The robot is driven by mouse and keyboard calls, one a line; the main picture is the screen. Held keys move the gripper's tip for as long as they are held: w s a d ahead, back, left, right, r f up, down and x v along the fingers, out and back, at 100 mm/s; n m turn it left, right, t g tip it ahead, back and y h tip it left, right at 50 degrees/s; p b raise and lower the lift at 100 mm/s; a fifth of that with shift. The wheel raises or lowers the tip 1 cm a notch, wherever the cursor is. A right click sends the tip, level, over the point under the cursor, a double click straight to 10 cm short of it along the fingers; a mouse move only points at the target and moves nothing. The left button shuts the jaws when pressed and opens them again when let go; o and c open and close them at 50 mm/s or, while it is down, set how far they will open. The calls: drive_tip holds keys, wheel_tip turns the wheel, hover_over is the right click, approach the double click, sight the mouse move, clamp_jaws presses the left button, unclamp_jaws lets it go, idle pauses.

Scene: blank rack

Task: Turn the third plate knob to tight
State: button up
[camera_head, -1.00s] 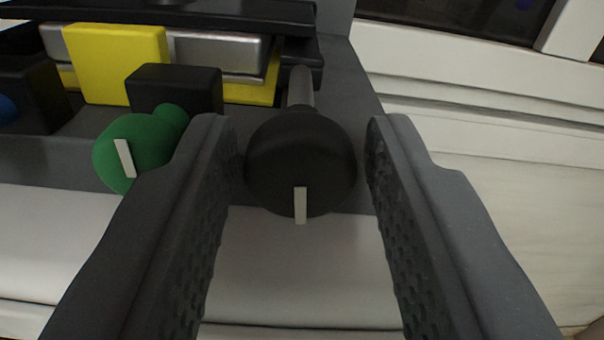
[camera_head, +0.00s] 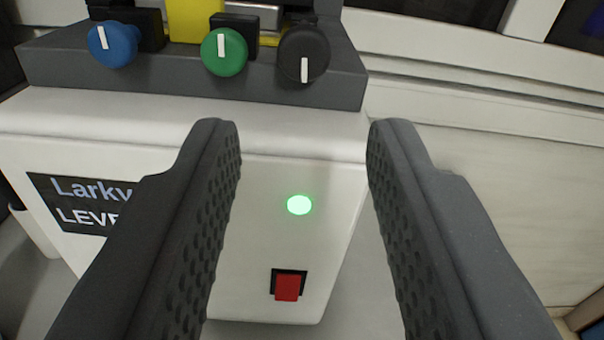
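Three round knobs stand in a row along the dark grey ledge of a white machine, at the top of the view. From left they are a blue knob (camera_head: 113,46), a green knob (camera_head: 223,52) and a black knob (camera_head: 303,55). The white marks on the blue and green knobs point up, the blue one slightly tilted; the black knob's mark points down. My gripper (camera_head: 303,135) is open and empty. Its fingers are spread in front of the white front face, below the black knob and apart from it.
The white front face (camera_head: 260,260) carries a lit green lamp (camera_head: 299,205), a red switch (camera_head: 287,286) and a dark label (camera_head: 75,203) partly covered by my left finger. Yellow and metal parts (camera_head: 195,22) sit behind the knobs. A pale panelled wall (camera_head: 470,150) is at right.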

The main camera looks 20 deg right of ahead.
drive_tip(key=b+v, duration=0.3)
drive_tip(key=b, duration=0.1)
drive_tip(key=shift+s, duration=0.3)
idle(0.4)
drive_tip(key=w+a+r+n+y, duration=0.15)
drive_tip(key=a+r, duration=0.25)
drive_tip(key=r, duration=0.7)
drive_tip(key=s+a+r+g+y+p, duration=0.1)
drive_tip(key=s+a+r, duration=0.4)
drive_tip(key=r, duration=0.5)
drive_tip(key=s+a+r+g+y+p, duration=0.1)
drive_tip(key=s+a+r+y, duration=0.1)
drive_tip(key=s+a+r, duration=0.3)
wheel_tip(320, 180, up, 5)
drive_tip(key=shift+a+f+p, duration=0.15)
drive_tip(key=shift+a+p, duration=0.2)
drive_tip(key=shift+a, duration=0.4)
drive_tip(key=shift+d+n+y, duration=0.1)
drive_tip(key=shift+n+y, duration=0.15)
